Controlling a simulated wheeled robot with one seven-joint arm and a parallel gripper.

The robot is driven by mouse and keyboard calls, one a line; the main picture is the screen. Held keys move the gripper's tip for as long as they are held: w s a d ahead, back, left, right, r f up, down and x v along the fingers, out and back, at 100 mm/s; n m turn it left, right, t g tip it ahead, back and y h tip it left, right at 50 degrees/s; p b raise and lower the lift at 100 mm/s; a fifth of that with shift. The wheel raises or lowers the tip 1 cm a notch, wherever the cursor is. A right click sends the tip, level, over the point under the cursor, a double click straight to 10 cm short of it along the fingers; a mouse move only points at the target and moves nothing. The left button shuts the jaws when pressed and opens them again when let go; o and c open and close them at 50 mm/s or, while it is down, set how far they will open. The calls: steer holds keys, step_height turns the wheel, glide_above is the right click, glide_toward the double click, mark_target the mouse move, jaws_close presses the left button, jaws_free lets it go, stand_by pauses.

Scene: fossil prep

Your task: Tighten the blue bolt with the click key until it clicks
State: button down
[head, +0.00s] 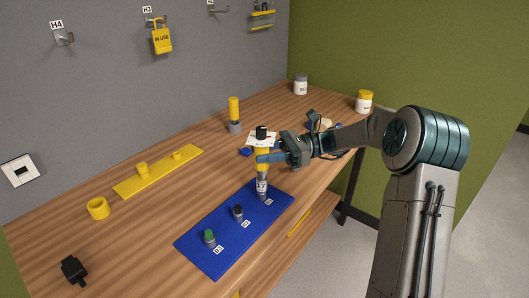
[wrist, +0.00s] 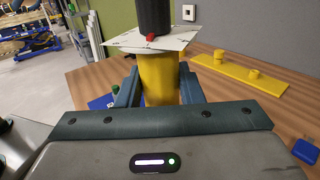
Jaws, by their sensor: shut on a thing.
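The click key (head: 262,160) has a yellow grip, a black top, a white card-like plate with marks and a grey lower end. It stands upright over the far right end of the blue board (head: 215,262). My gripper (head: 267,157) is shut around its yellow grip. In the wrist view the yellow grip (wrist: 160,80) sits between both fingers, with a red pointer above the plate. The key's lower end hides whatever is under it, so I cannot tell if it sits on a bolt. A dark-topped bolt (head: 238,211) and a green-topped bolt (head: 209,236) stand on the board.
Another yellow-and-grey tool (head: 234,113) stands behind the board. A yellow bar with pegs (head: 158,172), a yellow ring (head: 98,208) and a black object (head: 73,269) lie to the left. Two jars (head: 364,101) and small items are at the back right. A yellow lock (head: 161,38) hangs on the wall.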

steer(key=shift+n+g, duration=0.4)
steer(key=shift+g, duration=0.2)
steer(key=shift+r+p, duration=0.25)
steer(key=shift+p, duration=0.4)
stand_by(1.6)
